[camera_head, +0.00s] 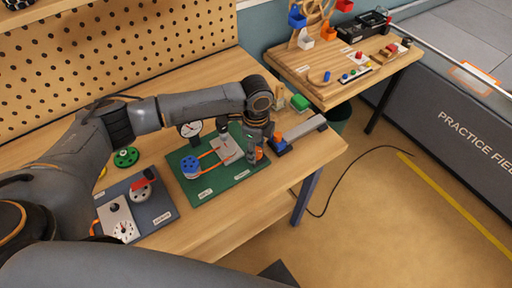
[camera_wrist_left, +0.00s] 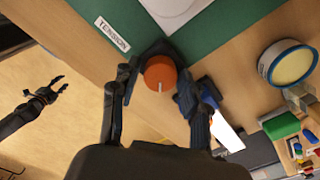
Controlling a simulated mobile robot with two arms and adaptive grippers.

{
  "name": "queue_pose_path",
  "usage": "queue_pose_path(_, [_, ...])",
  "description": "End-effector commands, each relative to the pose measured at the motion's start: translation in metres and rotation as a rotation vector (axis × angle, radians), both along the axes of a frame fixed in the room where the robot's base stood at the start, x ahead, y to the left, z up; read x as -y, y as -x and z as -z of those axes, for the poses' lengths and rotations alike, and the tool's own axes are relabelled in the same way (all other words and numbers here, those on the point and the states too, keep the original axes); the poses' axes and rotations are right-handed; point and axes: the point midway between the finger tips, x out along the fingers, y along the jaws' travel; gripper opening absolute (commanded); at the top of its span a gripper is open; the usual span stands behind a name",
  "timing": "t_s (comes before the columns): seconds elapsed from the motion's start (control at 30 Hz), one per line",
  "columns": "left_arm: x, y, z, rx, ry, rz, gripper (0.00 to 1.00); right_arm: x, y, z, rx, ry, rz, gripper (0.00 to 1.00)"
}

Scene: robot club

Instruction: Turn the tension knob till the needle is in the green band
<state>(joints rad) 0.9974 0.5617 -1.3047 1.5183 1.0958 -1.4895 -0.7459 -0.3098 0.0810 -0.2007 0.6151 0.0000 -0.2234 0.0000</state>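The orange tension knob (camera_wrist_left: 160,72) has a pale line on its face and sits on the green board (camera_wrist_left: 217,32) beside a TENSION label (camera_wrist_left: 112,34). My left gripper (camera_wrist_left: 158,80) has one finger on each side of the knob, close against it. In the head view my left gripper (camera_head: 257,152) points down at the green board's (camera_head: 210,187) right end and largely hides the knob. The round white dial (camera_head: 190,128) stands behind the board; its needle and green band are too small to read. My right gripper (camera_wrist_left: 45,95) is open and empty above the floor.
An orange belt runs from a blue pulley (camera_head: 190,166) across the board. A grey-blue panel (camera_head: 150,208) with a red lever and a small dial lies to the left. A green wheel (camera_head: 126,156) and a grey bar (camera_head: 304,128) lie on the bench. A second table (camera_head: 322,92) stands at the back right.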

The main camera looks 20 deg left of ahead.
Motion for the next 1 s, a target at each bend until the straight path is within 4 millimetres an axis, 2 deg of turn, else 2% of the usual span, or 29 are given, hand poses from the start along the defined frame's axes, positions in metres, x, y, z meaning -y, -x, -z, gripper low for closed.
queue_pose_path(0.03, [0.000, 0.000, 0.000, 0.000, 0.000, 0.000, 0.29, 0.000, -0.001, 0.000, 0.002, 0.000, 0.000, 0.40])
queue_pose_path(0.17, [0.000, 0.000, 0.000, 0.000, 0.000, 0.000, 0.03, 0.000, -0.005, 0.000, 0.008, -0.001, 0.000, 0.40])
queue_pose_path(0.33, [0.000, 0.000, 0.000, -0.001, 0.000, 0.005, 0.03, -0.001, -0.013, -0.001, 0.021, -0.002, 0.001, 0.40])
queue_pose_path(0.57, [0.000, 0.000, -0.002, -0.002, 0.001, 0.073, 0.03, -0.001, -0.015, -0.008, 0.023, -0.002, 0.001, 0.40])
queue_pose_path(1.0, [0.000, 0.000, -0.001, -0.003, 0.001, 0.387, 0.03, -0.001, -0.013, -0.025, 0.020, -0.002, 0.001, 0.40])
